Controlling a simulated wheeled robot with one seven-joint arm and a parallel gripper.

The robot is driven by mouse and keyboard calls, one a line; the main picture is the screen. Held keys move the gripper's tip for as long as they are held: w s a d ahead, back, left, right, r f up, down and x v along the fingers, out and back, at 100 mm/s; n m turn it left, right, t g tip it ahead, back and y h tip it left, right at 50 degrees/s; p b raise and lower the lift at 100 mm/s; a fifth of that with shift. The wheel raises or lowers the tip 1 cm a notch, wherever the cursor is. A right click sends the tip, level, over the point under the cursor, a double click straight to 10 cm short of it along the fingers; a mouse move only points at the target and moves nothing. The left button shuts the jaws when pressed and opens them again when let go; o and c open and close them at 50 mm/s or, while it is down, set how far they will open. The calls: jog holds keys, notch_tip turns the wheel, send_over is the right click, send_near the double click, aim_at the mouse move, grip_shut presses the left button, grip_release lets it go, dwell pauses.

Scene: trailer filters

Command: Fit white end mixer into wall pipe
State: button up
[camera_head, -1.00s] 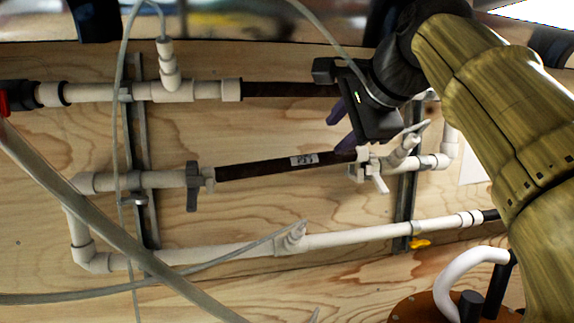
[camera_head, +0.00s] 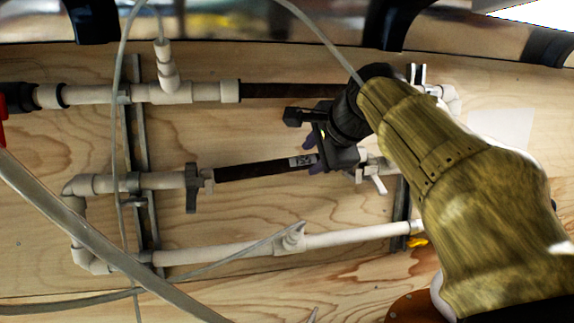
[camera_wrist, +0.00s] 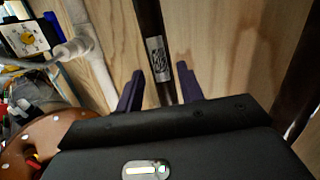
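The mixer is a dark brown tube (camera_head: 250,171) with a silver label, in the middle pipe row. It tilts slightly up to the right; its left end meets the white wall pipe (camera_head: 160,180) by a grey clamp, and I cannot tell if it is seated. Its right end and any white tip there are hidden behind my gripper (camera_head: 312,152). In the wrist view the mixer (camera_wrist: 150,25) runs down between the two purple fingers of my gripper (camera_wrist: 158,88). The fingers are open, with a gap on each side. I cannot tell whether they surround the tube or hover above it.
A second dark tube (camera_head: 285,90) runs above, in the upper pipe row. A white valve fitting (camera_head: 372,178) sits right of my gripper. The lower white pipe (camera_head: 350,238) runs beneath. A grey hose (camera_head: 90,220) crosses in front at left.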

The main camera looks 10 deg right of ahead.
aim_at(308, 159)
jog(key=p+x, duration=0.1)
jog(key=x, duration=0.3)
jog(key=shift+w+a+f, duration=0.1)
jog(key=shift+w+a, duration=0.05)
jog(key=shift+w, duration=0.15)
jog(key=shift+s, duration=0.1)
jog(key=shift+c, duration=0.5)
grip_shut()
